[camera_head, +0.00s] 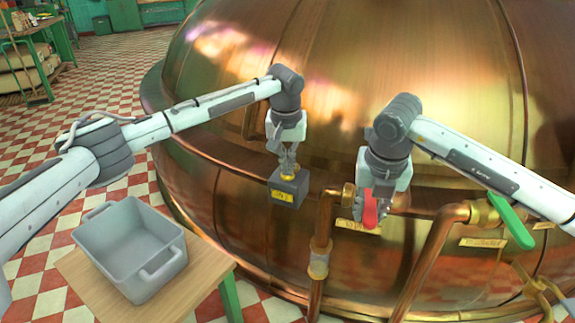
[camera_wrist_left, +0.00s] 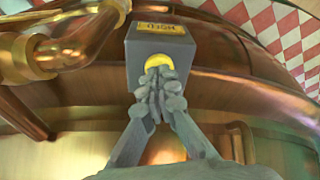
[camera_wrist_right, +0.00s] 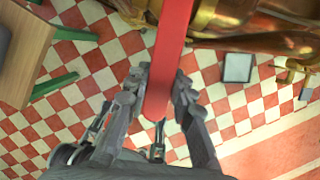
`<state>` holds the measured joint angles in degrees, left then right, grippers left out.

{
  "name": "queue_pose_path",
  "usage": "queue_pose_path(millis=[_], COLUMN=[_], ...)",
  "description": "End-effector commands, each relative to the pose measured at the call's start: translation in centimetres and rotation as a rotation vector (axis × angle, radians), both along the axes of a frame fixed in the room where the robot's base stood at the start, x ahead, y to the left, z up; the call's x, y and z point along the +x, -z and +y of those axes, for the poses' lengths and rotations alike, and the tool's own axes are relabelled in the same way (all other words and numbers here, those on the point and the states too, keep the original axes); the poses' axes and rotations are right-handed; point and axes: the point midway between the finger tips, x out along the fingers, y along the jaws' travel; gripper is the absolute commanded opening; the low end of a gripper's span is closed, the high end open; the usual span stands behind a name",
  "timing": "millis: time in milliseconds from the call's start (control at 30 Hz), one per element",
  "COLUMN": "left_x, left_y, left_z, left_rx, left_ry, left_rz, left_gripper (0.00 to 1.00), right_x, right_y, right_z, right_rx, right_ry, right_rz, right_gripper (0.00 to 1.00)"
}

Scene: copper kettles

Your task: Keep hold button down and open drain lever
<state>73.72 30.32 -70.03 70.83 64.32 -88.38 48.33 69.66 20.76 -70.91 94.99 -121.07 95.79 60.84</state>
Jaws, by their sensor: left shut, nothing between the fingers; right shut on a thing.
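A grey box (camera_head: 285,198) with a yellow label reading HOLD is mounted at the copper kettle. Its round yellow button (camera_wrist_left: 160,64) is on the top face. My left gripper (camera_head: 288,170) is shut and empty, pointing down, with its fingertips against the button; the fingers hide part of it. How far the button is pressed I cannot tell. A red lever (camera_head: 369,212) sits at the pipe valve, above a yellow label partly hidden. My right gripper (camera_wrist_right: 158,95) is shut on the red lever, which also shows between its fingers in the right wrist view (camera_wrist_right: 174,45).
The large copper kettle (camera_head: 340,80) fills the back. A green lever (camera_head: 511,222) and its label (camera_head: 483,242) are at the right. Copper pipes (camera_head: 425,265) run below. A grey bin (camera_head: 120,255) stands on a wooden table (camera_head: 195,285) at the front left.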

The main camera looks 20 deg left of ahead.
Motion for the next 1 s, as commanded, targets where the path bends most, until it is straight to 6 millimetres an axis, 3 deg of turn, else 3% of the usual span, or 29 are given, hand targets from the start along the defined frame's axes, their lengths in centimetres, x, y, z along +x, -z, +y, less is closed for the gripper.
queue_pose_path(millis=[200, 633, 1000], left_x=[0.0, 0.0, 0.0], left_y=[0.1, 0.1, 0.1], left_z=[0.0, 0.0, 0.0], left_rx=[0.001, 0.001, 0.001], left_ry=[0.0, 0.0, 0.0], left_rz=[0.002, 0.001, 0.001], left_gripper=[0.0, 0.0, 0.0], right_x=[0.2, 0.3, 0.9], right_y=[0.0, 0.0, 0.0], right_z=[-1.1, -1.5, -3.2], right_rx=[-0.001, -0.001, 0.0], right_ry=[-0.092, -0.128, -0.302], right_rz=[-0.001, -0.002, -0.002], right_gripper=[0.0, 0.0, 0.0])
